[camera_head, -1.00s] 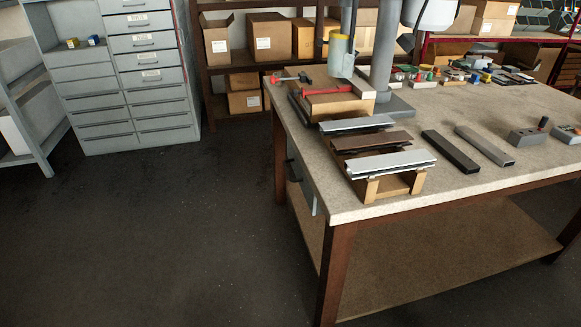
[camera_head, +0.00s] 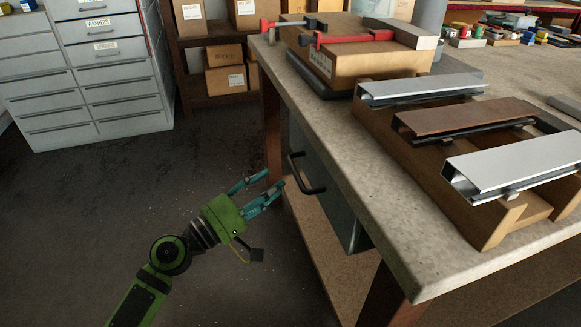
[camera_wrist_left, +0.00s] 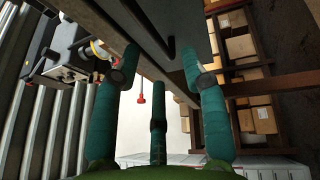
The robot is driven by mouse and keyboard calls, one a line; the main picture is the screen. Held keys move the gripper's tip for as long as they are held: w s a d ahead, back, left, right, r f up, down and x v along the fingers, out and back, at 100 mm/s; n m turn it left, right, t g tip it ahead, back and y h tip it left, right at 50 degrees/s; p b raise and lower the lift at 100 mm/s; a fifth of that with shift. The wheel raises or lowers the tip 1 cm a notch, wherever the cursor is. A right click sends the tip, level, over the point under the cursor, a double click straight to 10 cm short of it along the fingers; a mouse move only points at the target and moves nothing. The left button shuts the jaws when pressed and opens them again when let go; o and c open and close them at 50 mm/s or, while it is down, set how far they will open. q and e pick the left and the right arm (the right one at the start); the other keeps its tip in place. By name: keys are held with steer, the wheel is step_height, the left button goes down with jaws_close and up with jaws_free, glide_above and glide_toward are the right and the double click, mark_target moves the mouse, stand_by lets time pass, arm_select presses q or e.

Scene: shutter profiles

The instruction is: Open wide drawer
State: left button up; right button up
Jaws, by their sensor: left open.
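The wide drawer (camera_head: 328,196) is a grey drawer hung under the near left end of the workbench, and it looks closed. Its black bar handle (camera_head: 306,174) sticks out from the front towards the left. My left gripper (camera_head: 273,179), green with teal fingers, is open and empty just left of the handle, with its fingers pointing at it. The fingers seem apart from the handle. In the left wrist view the open fingers (camera_wrist_left: 157,75) frame a dark angled bar and a grey panel, probably the handle and drawer front. My right gripper is not in view.
On the workbench (camera_head: 365,190) are a cardboard box (camera_head: 375,64) with red clamps and several metal profiles (camera_head: 520,165) on wooden blocks. The bench edge overhangs the drawer; a lower shelf (camera_head: 310,235) lies beneath. A grey drawer cabinet (camera_head: 115,75) stands behind. The floor between is clear.

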mark_target(293, 170)
arm_select(q)
steer(key=x, duration=0.3)
steer(key=p+x, duration=0.1)
steer(key=x, duration=0.1)
steer(key=shift+d+r, duration=0.4)
steer(key=shift+w+d, duration=0.4)
steer(key=shift+d, duration=0.05)
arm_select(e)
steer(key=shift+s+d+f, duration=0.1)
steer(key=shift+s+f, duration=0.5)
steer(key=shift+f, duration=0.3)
arm_select(q)
jaws_close()
